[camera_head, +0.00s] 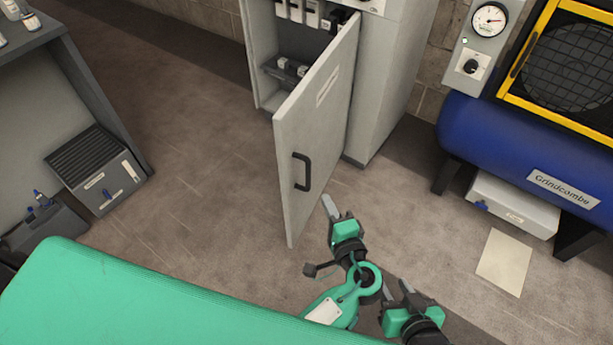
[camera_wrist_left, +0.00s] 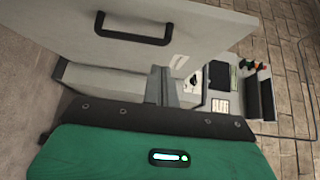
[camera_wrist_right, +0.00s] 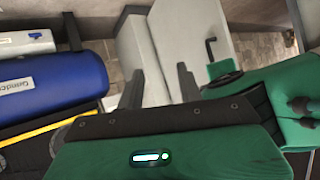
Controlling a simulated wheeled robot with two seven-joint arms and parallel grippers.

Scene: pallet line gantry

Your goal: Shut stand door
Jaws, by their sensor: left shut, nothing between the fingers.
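The stand door (camera_head: 318,130) hangs wide open from the grey cabinet stand (camera_head: 384,85), its outer face and black handle (camera_head: 301,171) showing. My left gripper (camera_head: 329,207) is shut and empty, on the outer-face side of the door, right of and below the handle. In the left wrist view the door (camera_wrist_left: 195,42) and handle (camera_wrist_left: 133,30) lie beyond its closed fingers (camera_wrist_left: 160,85). I cannot tell the exact gap. My right gripper (camera_head: 398,288) is open and empty, lower and further right. The right wrist view shows its spread fingers (camera_wrist_right: 161,87) with the door behind.
A blue compressor tank (camera_head: 520,160) with a yellow-framed guard stands at right, a white box (camera_head: 514,205) under it. A sheet (camera_head: 505,262) lies on the floor. A grey box (camera_head: 98,170) and bench are at left. Floor left of the door is clear.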

